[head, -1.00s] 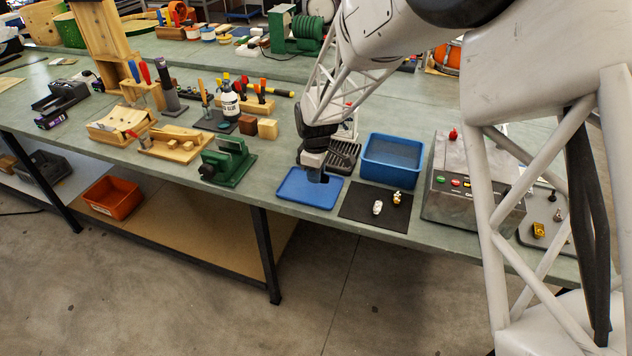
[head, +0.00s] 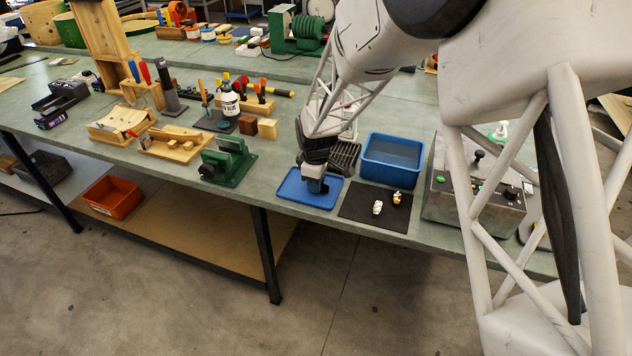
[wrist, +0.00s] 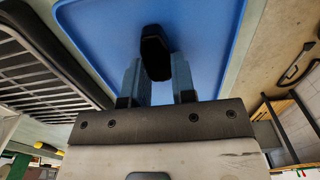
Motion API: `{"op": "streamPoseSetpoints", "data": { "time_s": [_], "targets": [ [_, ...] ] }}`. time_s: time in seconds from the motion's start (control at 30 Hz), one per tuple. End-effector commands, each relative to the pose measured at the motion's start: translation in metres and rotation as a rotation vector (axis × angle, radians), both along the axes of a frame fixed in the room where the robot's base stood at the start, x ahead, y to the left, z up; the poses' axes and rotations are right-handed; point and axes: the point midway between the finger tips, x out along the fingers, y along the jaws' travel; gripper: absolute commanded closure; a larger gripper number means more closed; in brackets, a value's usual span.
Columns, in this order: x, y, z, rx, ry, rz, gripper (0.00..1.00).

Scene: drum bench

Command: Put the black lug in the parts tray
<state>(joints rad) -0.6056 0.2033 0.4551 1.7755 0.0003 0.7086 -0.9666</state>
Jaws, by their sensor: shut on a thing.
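The black lug (wrist: 155,55) is between the two fingertips of my gripper (wrist: 156,82) in the wrist view, and the jaws are shut on it. In the head view my gripper (head: 316,188) points down over the shallow blue tray (head: 290,187), near its middle. The lug is hard to make out there against the dark gripper. The blue tray floor (wrist: 105,35) fills much of the wrist view behind the lug. I cannot tell whether the lug touches the tray floor.
A deep blue bin (head: 374,178) stands to the right. A black mat (head: 352,207) in front of it holds small white and yellow parts. A black ribbed tray (wrist: 35,60) lies beside the blue tray. A green vise (head: 232,165) stands to the left. A control box (head: 432,207) is at the right.

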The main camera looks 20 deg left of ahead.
Motion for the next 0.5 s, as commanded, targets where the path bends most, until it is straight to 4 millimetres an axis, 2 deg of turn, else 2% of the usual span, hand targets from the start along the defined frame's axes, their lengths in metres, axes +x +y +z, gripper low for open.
{"op": "streamPoseSetpoints", "data": {
  "time_s": [0.03, 0.17, 0.5],
  "targets": [
    [0.0001, 0.0001, -0.0001, 0.0, 0.0, 0.0, 0.71],
    [0.0, 0.0, -0.0001, 0.0, 0.0, 0.0, 0.51],
    [0.0001, 0.0001, 0.001, 0.0, 0.0, 0.0, 0.5]
  ]
}}
